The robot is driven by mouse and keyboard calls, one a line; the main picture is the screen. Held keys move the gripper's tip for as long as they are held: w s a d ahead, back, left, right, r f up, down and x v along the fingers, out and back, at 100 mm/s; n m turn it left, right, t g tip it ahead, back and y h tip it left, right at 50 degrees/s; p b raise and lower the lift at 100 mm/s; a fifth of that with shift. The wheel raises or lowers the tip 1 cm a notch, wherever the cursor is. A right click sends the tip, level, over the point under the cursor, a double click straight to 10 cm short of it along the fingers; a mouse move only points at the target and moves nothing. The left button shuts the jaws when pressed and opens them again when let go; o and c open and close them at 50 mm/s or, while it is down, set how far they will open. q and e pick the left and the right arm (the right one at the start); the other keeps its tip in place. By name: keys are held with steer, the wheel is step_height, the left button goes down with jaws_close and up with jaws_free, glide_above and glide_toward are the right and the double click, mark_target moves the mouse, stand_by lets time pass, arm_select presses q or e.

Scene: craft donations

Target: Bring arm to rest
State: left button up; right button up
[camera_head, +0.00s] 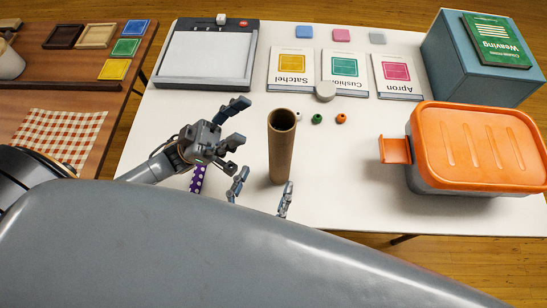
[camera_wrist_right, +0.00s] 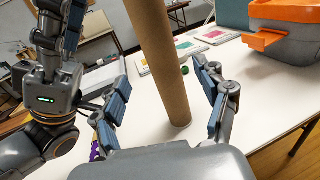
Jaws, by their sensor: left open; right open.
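My left gripper (camera_head: 234,124) is open and empty above the table, left of an upright cardboard tube (camera_head: 282,148). It also shows at the left of the right wrist view (camera_wrist_right: 62,30). My right gripper (camera_head: 263,188) is open, low at the near side of the tube; my own grey body hides most of that arm. In the right wrist view its two fingers (camera_wrist_right: 160,78) appear on either side of the tube (camera_wrist_right: 165,65); I cannot tell whether they touch it.
A purple dotted item (camera_head: 198,179) lies below my left gripper, partly hidden. An orange-lidded box (camera_head: 475,145) stands right, a teal box (camera_head: 470,70) behind it. Pattern cards (camera_head: 344,76), small beads and a grey-framed board (camera_head: 208,55) lie at the back. White table (camera_head: 365,195) is clear between tube and orange-lidded box.

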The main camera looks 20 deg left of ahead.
steer(key=shift+s, duration=2.4)
